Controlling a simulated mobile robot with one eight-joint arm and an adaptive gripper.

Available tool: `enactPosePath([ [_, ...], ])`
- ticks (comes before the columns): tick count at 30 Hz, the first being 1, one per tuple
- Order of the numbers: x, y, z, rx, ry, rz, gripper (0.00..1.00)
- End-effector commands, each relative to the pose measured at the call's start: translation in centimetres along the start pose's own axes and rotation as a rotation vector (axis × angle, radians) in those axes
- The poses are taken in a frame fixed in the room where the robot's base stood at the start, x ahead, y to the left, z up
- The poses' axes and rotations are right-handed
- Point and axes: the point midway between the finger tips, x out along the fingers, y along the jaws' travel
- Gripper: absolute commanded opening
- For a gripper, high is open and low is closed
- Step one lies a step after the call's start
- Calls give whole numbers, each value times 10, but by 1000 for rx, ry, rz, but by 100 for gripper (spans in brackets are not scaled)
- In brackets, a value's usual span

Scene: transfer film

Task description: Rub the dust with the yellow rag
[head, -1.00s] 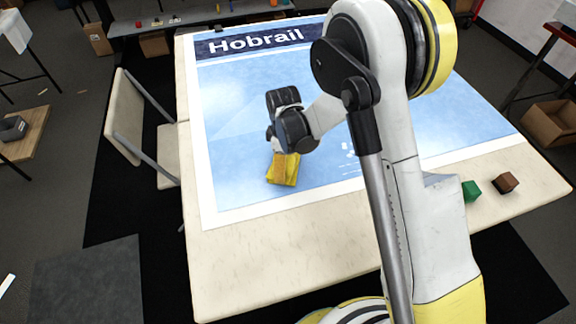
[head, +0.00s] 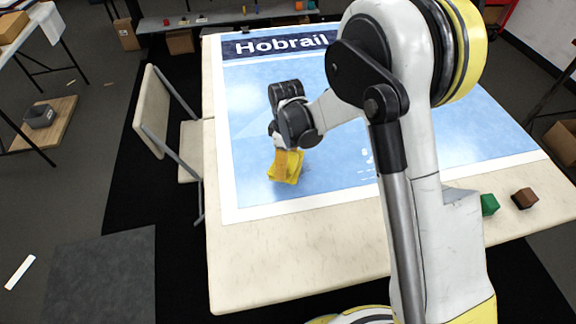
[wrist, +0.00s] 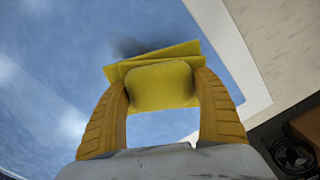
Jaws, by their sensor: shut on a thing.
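The yellow rag (head: 286,167) is at the lower left part of the blue Hobrail poster (head: 352,110), which lies on the table. My gripper (head: 287,152) points down and is shut on the rag. In the wrist view, the two yellow fingers (wrist: 163,100) pinch the folded rag (wrist: 160,84) between them. A dark, blurry smudge (wrist: 128,46), which looks like dust, shows on the blue surface just beyond the rag. In the head view I cannot clearly make out the dust. Whether the rag touches the poster is hard to tell.
A green cube (head: 489,204) and a brown cube (head: 524,198) sit on the pale table (head: 290,262) at the right. A chair (head: 160,110) stands against the table's left side.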

Motion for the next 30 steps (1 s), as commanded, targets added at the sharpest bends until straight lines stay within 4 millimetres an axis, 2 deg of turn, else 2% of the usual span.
enactPosePath([
  [13, -41, -1, -5, 7, 0, 0, 46],
  [30, -44, -1, -6, 8, 0, 0, 46],
])
